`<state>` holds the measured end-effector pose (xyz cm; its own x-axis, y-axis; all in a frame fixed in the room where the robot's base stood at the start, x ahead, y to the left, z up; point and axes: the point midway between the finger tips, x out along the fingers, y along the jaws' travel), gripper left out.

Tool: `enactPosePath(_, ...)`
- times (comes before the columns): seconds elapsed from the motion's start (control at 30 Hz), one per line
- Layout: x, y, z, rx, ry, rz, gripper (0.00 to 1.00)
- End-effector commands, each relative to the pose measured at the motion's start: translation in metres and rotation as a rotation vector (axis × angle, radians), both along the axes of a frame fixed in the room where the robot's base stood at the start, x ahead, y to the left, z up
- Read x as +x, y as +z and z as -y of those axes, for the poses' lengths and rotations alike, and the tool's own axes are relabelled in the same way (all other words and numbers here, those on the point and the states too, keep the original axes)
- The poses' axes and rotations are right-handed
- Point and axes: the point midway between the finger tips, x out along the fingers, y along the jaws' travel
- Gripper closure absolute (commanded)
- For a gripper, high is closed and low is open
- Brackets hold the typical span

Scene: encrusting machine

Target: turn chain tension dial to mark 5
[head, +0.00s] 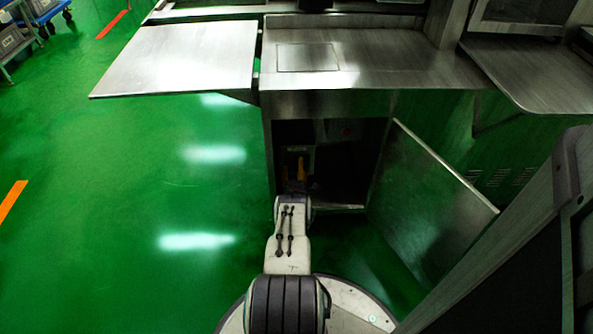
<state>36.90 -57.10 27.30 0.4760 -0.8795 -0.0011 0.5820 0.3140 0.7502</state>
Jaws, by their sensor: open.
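A steel machine cabinet (265,140) stands ahead with its lower compartment (345,170) open. I cannot make out a chain tension dial or its marks in the dark interior. A small red round spot (347,132) shows on the back panel inside; I cannot tell what it is. My arm reaches forward into the left part of the opening. My gripper (297,173) is open at its end, small and dark in this view. An orange upright piece shows at the gripper; I cannot tell whether it belongs to the gripper or the machine.
The cabinet door (430,200) hangs open to the right of the opening. Steel shelves (180,60) and a worktop (370,65) overhang above. Another steel panel (530,70) juts out at the right. The green floor (120,200) at left is free.

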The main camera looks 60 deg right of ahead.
Motion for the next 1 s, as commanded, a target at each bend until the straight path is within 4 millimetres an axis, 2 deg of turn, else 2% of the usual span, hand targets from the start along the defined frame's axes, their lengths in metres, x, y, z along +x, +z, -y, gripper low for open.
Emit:
enactPosePath(0.23,0.0002,0.0007,0.0004,-0.001,0.000,0.001,0.35)
enactPosePath(0.9,0.0004,0.0001,-0.0001,0.001,0.001,0.000,0.95)
enactPosePath(1.0,0.0005,0.0000,-0.0001,0.001,0.001,0.000,0.95)
